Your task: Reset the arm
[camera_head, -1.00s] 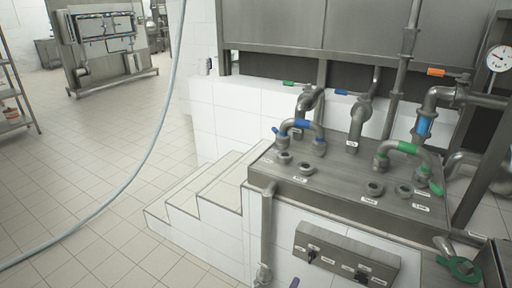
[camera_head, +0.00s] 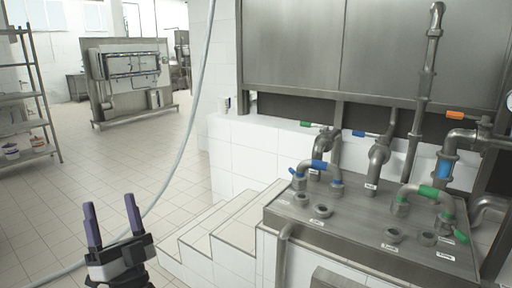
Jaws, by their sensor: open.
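My gripper (camera_head: 112,219) shows at the lower left of the head view. Its two purple fingers point up and stand apart with nothing between them. It is in front of the tiled floor, left of the white tiled steps (camera_head: 215,228), and appears to touch nothing. The rest of my arm is below the picture's edge.
A metal counter (camera_head: 345,228) with blue-marked and green-marked bent pipes stands at the right. A pale hose (camera_head: 190,117) hangs down and runs along the floor behind my gripper. A metal shelf rack (camera_head: 42,100) stands at the far left. The floor (camera_head: 60,205) between is open.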

